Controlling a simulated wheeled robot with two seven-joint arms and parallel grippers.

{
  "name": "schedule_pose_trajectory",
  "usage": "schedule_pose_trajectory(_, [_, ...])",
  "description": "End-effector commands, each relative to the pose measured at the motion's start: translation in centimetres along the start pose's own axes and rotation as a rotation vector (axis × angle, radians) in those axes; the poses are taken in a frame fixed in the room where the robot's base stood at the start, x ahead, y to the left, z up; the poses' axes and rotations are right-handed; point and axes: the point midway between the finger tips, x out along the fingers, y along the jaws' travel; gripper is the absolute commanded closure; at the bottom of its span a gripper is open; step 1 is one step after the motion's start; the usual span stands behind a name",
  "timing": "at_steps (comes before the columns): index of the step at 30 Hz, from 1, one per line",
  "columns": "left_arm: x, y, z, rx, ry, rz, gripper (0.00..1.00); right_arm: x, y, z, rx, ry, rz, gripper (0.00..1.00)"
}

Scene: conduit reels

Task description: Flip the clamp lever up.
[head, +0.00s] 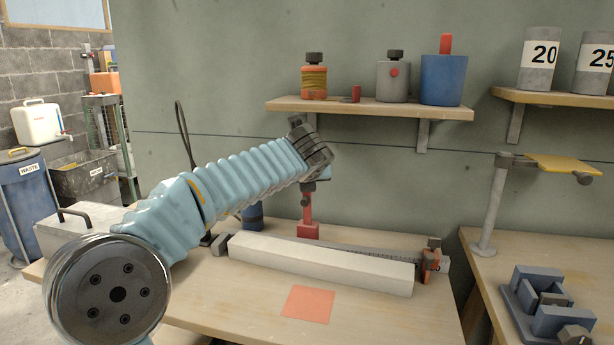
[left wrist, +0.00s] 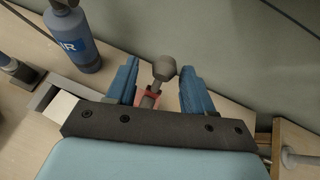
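A red upright clamp (head: 307,230) stands on the bench behind a long pale bar, below my left gripper. In the left wrist view, a grey rounded knob (left wrist: 164,68) on a short rod with a red collar (left wrist: 149,95) shows between my fingers; it appears to be the lever's end. My left gripper (left wrist: 158,88) is open, with one blue finger on each side of the knob. The knob is closer to the right finger; I cannot tell whether they touch. In the head view my wrist hides most of the gripper (head: 318,172). My right gripper is not in view.
The pale bar (head: 320,264) lies along a ruler, with a red-and-grey end piece (head: 432,262) at its right. An orange square (head: 307,304) lies in front. A blue bottle (left wrist: 75,38) stands left of the gripper.

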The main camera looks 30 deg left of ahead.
Motion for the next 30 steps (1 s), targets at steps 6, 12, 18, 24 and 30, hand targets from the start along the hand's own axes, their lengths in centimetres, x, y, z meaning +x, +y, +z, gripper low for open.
schedule_pose_trajectory(6, [-0.8, 0.0, 0.1, -0.001, -0.002, 0.000, 0.48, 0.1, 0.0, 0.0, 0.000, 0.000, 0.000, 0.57])
schedule_pose_trajectory(12, [-4.8, 0.0, 0.1, -0.001, -0.004, -0.002, 0.48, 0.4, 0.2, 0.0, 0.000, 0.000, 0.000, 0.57])
schedule_pose_trajectory(18, [-9.8, 0.0, 0.0, -0.001, -0.003, -0.003, 0.48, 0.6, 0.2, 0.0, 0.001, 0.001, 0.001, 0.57])
schedule_pose_trajectory(24, [-12.9, -0.1, 0.0, 0.000, -0.001, -0.002, 0.48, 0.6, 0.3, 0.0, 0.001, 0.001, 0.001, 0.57])
schedule_pose_trajectory(30, [-13.8, 0.0, 0.0, 0.000, 0.000, 0.000, 0.48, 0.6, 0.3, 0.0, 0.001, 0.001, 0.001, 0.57])
